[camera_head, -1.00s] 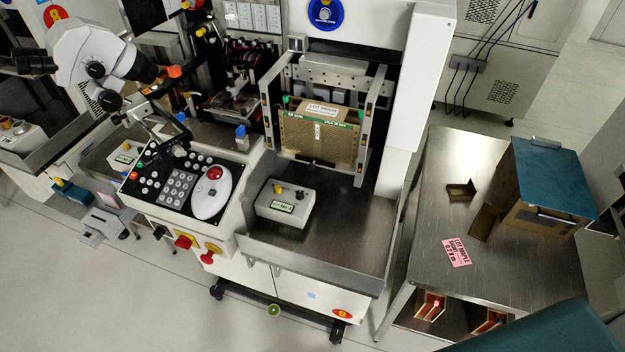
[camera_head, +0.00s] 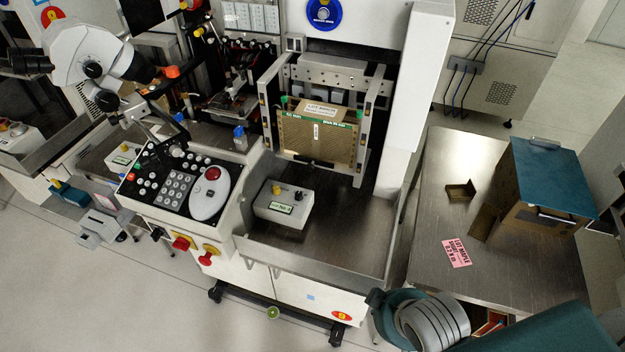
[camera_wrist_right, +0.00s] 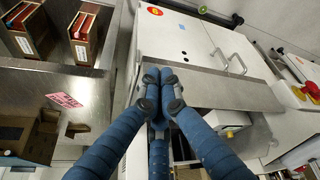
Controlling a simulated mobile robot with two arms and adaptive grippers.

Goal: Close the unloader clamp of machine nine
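The central machine has an unloader frame (camera_head: 376,108) holding a gold slotted magazine (camera_head: 305,138) upright, with a cardboard box behind its top edge. Whether the clamp grips the magazine cannot be told. My left gripper is out of view.
The machine tray (camera_head: 330,235) has clear room in front of the magazine. The main console (camera_head: 185,180) stands left.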

